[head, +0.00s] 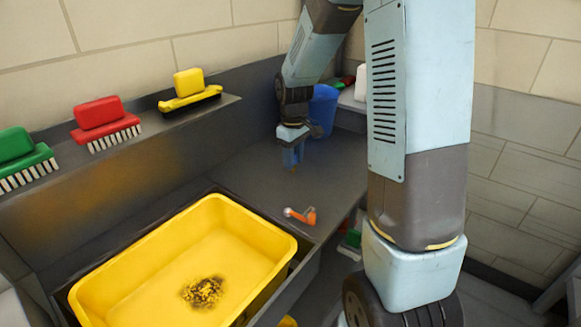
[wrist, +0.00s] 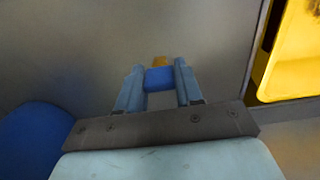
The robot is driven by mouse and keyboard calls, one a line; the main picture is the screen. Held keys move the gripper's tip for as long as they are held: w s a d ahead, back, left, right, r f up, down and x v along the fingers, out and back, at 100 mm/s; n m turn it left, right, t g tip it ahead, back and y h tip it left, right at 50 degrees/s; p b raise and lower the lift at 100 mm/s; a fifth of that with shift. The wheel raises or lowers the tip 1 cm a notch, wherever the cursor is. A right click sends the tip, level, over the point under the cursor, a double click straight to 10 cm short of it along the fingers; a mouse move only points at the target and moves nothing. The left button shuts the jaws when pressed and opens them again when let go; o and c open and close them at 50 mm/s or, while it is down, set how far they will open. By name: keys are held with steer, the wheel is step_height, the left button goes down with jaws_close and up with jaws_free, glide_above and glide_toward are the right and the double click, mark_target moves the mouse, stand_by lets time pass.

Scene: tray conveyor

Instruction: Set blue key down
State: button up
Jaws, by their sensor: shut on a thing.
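My gripper (wrist: 158,82) is shut on the blue key (wrist: 159,79), whose blue block sits between the two fingers with an orange-yellow tip past it. In the head view my gripper (head: 292,160) points down over the grey counter, and the key is mostly hidden by the fingers. I cannot tell whether the key touches the counter or hangs just above it.
A yellow tray (head: 190,250) with a dark and yellow dirt patch sits at front left. An orange-and-white object (head: 302,215) lies beside it on the counter (head: 240,170). A blue bin (head: 323,108) stands behind my gripper. Green, red and yellow brushes (head: 100,115) line the ledge.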

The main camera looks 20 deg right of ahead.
steer(key=shift+w+f, duration=0.15)
steer(key=shift+f, duration=1.55)
steer(key=o, duration=1)
steer(key=shift+f, duration=0.1)
